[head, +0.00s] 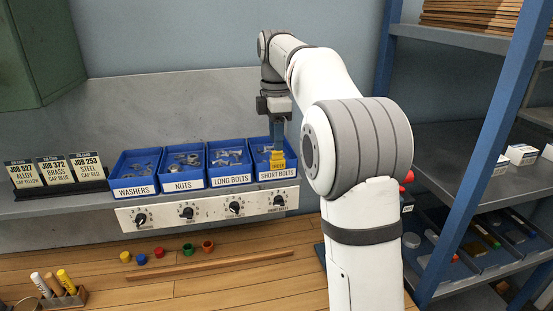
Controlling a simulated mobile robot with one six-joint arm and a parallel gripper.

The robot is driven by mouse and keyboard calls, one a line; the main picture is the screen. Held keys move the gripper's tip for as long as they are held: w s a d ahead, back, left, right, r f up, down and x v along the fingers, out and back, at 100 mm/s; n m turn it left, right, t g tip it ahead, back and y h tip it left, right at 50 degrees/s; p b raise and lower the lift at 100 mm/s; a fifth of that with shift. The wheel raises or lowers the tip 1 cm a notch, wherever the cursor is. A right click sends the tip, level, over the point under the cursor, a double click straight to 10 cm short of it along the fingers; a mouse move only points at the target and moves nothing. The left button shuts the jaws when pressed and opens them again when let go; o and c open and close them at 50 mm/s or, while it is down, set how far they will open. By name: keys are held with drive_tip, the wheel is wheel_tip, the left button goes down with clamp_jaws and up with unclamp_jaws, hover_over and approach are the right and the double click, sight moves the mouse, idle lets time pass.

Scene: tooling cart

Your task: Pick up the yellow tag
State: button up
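The yellow tag (278,162) is at the front of the short bolts bin (263,182), in the head view, just above the bin's white label. Small dark marks show on its face. My gripper (277,146) points down over this bin, with its fingers right above the tag in the picture. The fingers are small and seen nearly in line, so I cannot tell whether they touch the tag or are open or shut.
Blue bins for washers (136,190), nuts (183,185) and long bolts (231,181) stand left of it. A panel with several knobs (205,208) runs below. Job cards (56,171) stand far left. A blue-framed shelf (455,140) is at right.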

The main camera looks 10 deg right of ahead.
sight(277, 160)
drive_tip(key=f, duration=0.4)
drive_tip(key=shift+w+d+p, duration=0.2)
drive_tip(key=shift+w+p, duration=0.05)
drive_tip(key=shift+p, duration=0.05)
drive_tip(key=shift+s+f, duration=0.1)
drive_tip(key=shift+f, duration=0.15)
clamp_jaws()
